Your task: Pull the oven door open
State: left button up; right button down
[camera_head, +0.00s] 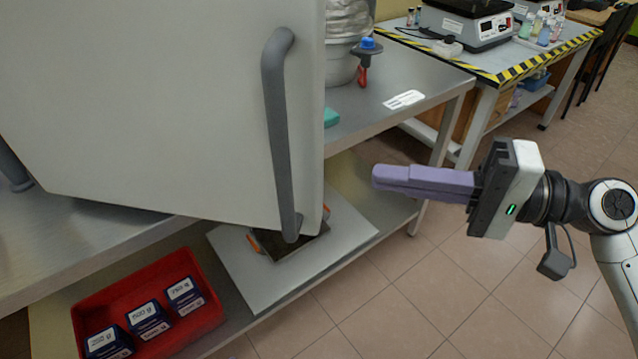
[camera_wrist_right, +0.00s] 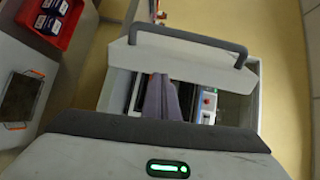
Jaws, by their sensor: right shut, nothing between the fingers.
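The oven door (camera_head: 180,90) is a large pale grey panel filling the upper left of the head view. Its long dark grey handle (camera_head: 278,130) runs down near its right edge. The wrist view shows the door (camera_wrist_right: 185,65) with its handle (camera_wrist_right: 190,38) along the outer side. My right gripper (camera_head: 376,178) has its purple fingers shut together and empty. It points left toward the door, right of the handle and apart from it. In the wrist view the fingertips (camera_wrist_right: 160,78) overlap the door's edge in the picture. I cannot tell how far the door stands open. My left gripper is not in view.
A steel table (camera_head: 400,75) carries a white tub (camera_head: 340,67) and a blue-and-red tool (camera_head: 366,55). Its lower shelf holds a red crate (camera_head: 205,322) of boxes. A striped-edge bench (camera_head: 500,77) stands behind. Floor at lower right is clear around my arm.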

aim_at(317, 163)
notch_tip(317, 163, up, 4)
jog(key=s+n+g+y, duration=0.1)
jog(key=s+g, duration=0.2)
jog(key=shift+t, duration=0.4)
jog(key=a, duration=0.3)
jog(key=w+a, duration=0.1)
jog(key=a, duration=0.2)
jog(key=a+p, duration=0.1)
jog(key=a, duration=0.3)
jog(key=shift+w+r, duration=0.15)
jog(key=shift+w, duration=0.05)
jog(key=shift+s, duration=0.1)
